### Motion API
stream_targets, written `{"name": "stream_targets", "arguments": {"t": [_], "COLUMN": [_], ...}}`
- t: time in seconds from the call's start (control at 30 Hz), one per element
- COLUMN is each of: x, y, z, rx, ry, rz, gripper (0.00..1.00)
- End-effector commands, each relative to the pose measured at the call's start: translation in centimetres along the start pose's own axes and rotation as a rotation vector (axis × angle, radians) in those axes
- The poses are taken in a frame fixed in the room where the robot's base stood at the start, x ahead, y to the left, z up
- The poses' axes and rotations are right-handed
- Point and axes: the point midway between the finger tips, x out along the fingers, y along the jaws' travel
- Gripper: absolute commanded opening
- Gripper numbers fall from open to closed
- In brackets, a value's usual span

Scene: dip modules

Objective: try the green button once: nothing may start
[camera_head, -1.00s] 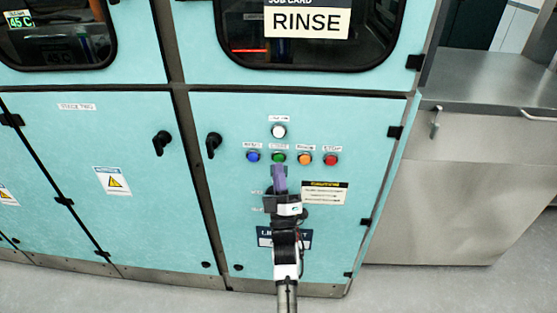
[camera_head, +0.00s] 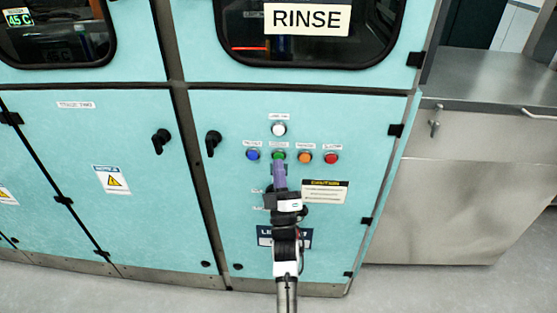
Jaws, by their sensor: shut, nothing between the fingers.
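The green button (camera_head: 278,155) sits in a row on the teal cabinet panel, between the blue button (camera_head: 253,155) and the orange button (camera_head: 305,157). My gripper (camera_head: 279,165) is shut and empty, its purple fingers pointing up at the green button. The fingertips overlap the button's lower edge in the picture; I cannot tell whether they touch it. The upper part of the button still shows.
A red button (camera_head: 331,158) is at the right end of the row, and a white lamp or button (camera_head: 279,130) is above. A black handle (camera_head: 213,143) sticks out to the left. A caution label (camera_head: 325,190) is at lower right.

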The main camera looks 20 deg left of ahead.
Motion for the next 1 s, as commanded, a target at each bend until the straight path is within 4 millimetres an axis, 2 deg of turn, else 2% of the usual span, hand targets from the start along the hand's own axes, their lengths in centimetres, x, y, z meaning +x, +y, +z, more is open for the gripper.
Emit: {"name": "stream_targets", "arguments": {"t": [1.0], "x": [0.58], "y": [-0.44], "z": [0.5], "rx": [-0.001], "ry": [-0.001], "rz": [0.0], "gripper": [0.0]}}
